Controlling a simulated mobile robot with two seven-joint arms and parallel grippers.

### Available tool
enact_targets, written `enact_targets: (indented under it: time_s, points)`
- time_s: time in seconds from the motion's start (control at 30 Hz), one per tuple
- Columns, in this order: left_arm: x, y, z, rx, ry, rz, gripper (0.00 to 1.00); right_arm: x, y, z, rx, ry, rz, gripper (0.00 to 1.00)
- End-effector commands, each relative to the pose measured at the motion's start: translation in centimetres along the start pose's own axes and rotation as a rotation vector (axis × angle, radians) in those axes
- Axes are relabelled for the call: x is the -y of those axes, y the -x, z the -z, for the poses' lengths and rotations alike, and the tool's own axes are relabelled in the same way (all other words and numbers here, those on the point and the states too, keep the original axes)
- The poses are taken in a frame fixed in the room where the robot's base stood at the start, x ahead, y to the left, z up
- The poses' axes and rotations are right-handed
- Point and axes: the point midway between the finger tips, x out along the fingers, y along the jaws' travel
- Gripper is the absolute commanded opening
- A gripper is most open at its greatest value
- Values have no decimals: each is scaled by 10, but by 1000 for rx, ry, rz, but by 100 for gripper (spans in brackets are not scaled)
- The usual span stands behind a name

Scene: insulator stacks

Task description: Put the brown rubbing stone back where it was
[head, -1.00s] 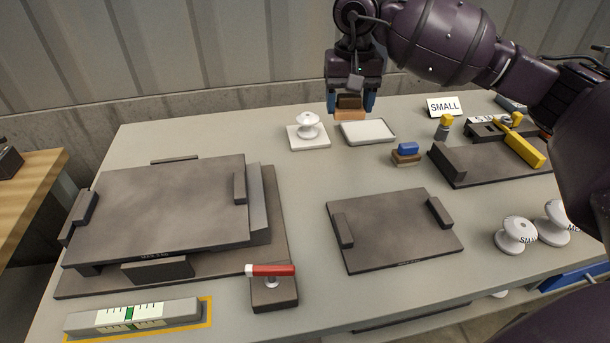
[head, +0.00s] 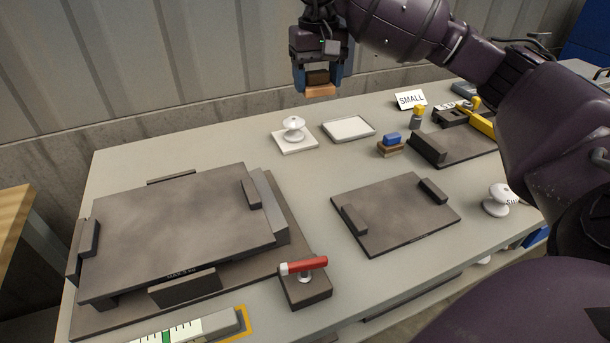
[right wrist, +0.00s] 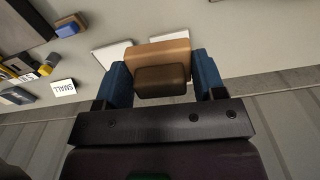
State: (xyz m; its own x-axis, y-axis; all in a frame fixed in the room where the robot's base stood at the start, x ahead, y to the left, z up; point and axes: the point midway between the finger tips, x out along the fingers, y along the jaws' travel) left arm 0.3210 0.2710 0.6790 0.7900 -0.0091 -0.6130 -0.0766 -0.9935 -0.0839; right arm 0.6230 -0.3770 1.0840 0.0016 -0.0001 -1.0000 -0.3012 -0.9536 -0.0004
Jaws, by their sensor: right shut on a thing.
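My right gripper (head: 318,80) is shut on the brown rubbing stone (head: 320,91), a block with a dark brown top part and a lighter tan lower part. The right wrist view shows the stone (right wrist: 157,54) between the two blue fingers. It is held in the air by the back edge of the table, behind the shallow white tray (head: 348,129); the tray looks empty. A similar stone with a blue top (head: 391,139) stands on the table to the right of the tray. My left gripper is not in view.
A white insulator (head: 293,130) stands on a white plate left of the tray. A SMALL sign (head: 410,98) and a dark fixture (head: 452,147) are at the right. Dark plates (head: 395,210) and a red-handled clamp (head: 304,267) occupy the front. The wall is close behind.

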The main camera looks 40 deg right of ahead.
Motion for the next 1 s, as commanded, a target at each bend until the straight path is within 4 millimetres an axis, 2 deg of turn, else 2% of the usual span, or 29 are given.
enact_targets:
  time_s: [0.17, 0.27, 0.8, 1.0]
  points:
    - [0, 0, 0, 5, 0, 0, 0, -4, -2, -3, 0, 56, -1, 41]
    - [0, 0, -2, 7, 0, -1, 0, -4, -12, -3, 3, 70, -2, 41]
    - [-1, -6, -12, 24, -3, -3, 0, -4, -128, -4, 6, 71, 0, 41]
    - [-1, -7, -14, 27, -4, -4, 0, -4, -154, -4, 2, 70, 1, 41]
